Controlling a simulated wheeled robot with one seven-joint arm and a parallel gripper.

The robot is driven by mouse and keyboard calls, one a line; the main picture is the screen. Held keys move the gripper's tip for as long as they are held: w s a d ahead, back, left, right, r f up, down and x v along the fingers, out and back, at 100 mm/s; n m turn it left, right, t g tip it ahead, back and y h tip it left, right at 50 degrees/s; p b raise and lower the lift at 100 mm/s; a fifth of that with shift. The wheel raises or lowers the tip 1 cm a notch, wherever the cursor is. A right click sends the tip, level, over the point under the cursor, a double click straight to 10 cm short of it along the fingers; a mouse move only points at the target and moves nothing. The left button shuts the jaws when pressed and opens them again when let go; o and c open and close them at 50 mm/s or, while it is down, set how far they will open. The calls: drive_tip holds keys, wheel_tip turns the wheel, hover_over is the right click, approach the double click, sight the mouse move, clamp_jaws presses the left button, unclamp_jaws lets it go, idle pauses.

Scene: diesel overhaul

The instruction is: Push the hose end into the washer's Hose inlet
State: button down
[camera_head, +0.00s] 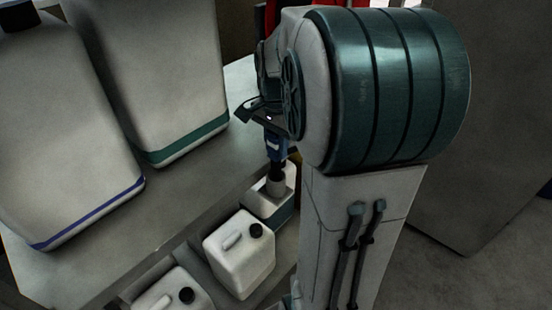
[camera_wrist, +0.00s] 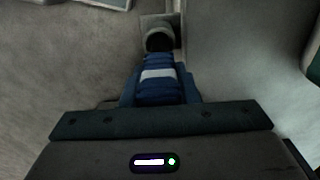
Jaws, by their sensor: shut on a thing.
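My gripper (camera_wrist: 160,95) is shut on the blue hose end (camera_wrist: 157,74), which has a white band. In the wrist view the hose end points away from the palm, toward a grey fitting (camera_wrist: 160,22) with a dark round mouth, apparently the Hose inlet. The tip lies right at that mouth; I cannot tell whether it is inside. In the head view the blue hose end (camera_head: 275,147) points down from my gripper (camera_head: 270,122), just above a grey round piece (camera_head: 276,186). My arm hides much of this area, and the washer's body is not clear.
Two large white jugs (camera_head: 165,70) (camera_head: 60,150) stand on the grey bench (camera_head: 140,215) at left. Several small white canisters (camera_head: 240,252) with black caps sit lower, in front of the bench edge. One banded canister (camera_head: 268,207) is close below the grey piece.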

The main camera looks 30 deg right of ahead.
wheel_tip(320, 180, up, 5)
drive_tip(key=shift+f, duration=0.2)
drive_tip(key=shift+r+p, duration=3.1)
drive_tip(key=shift+r, duration=0.35)
